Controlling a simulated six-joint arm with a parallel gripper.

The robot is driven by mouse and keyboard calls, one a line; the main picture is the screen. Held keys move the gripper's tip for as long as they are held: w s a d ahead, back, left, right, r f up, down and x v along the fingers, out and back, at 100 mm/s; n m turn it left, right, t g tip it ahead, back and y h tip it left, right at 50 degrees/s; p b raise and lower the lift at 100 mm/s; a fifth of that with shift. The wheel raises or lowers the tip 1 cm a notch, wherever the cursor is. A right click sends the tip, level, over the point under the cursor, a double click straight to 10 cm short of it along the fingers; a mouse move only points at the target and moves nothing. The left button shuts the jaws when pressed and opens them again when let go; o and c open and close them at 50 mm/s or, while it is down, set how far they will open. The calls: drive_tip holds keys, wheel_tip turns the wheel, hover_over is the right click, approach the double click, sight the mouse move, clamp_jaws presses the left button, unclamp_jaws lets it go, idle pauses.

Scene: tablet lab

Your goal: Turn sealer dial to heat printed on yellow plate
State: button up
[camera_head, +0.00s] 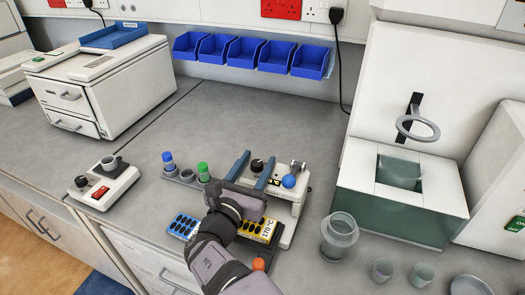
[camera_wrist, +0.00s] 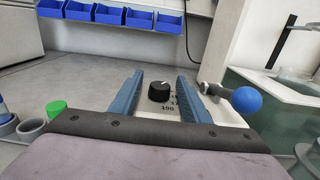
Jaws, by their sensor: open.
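The white sealer (camera_head: 286,211) stands on the bench, with a blue ball-ended lever (camera_head: 289,181) at its right. Its black dial (camera_head: 257,166) also shows in the wrist view (camera_wrist: 159,92), its white mark towards the upper right. Printed numbers beside the dial include 190; the others are partly hidden. My gripper (camera_head: 253,164) is open. In the wrist view its blue fingers (camera_wrist: 160,77) stand left and right of the dial, with gaps on both sides. The yellow plate (camera_head: 251,228) lies in front of the sealer, partly behind my wrist, with "170°C" printed on it.
A blue plate (camera_head: 184,227) lies left of my wrist. Blue- and green-capped tubes (camera_head: 203,172) stand left of my gripper. A glass jar (camera_head: 339,235) is at the right. A small white device (camera_head: 104,187) stands at the left. The bench behind the sealer is clear.

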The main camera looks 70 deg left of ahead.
sight(259, 160)
drive_tip(key=shift+p+x, duration=0.5)
drive_tip(key=shift+x, duration=1.6)
drive_tip(key=c, duration=1)
